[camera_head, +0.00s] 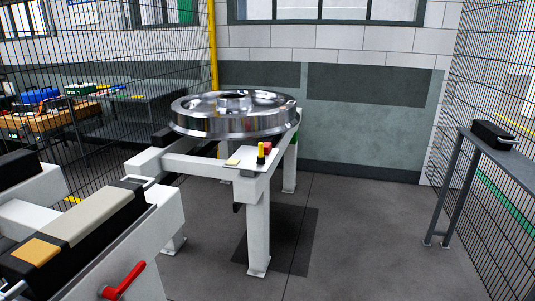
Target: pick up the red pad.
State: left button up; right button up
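A small red block (267,147), which looks like the red pad, sits on the white corner plate (246,165) of the wheel stand. It is just behind and right of a short yellow and black post (261,152), which may hide part of it. A shiny metal rail wheel (233,114) lies flat on the stand (257,225) behind it. Neither of my grippers shows in the head view.
A thin yellow pad (233,162) lies on the plate's left side. White equipment with a red lever (123,281) fills the lower left. A grey rail frame (505,155) with a black box (494,134) stands right. The floor (375,240) between is clear.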

aim_at(268, 148)
jog(key=i+l+u, duration=0.35)
jog(key=i+l, duration=0.5)
jog(key=i, duration=0.1)
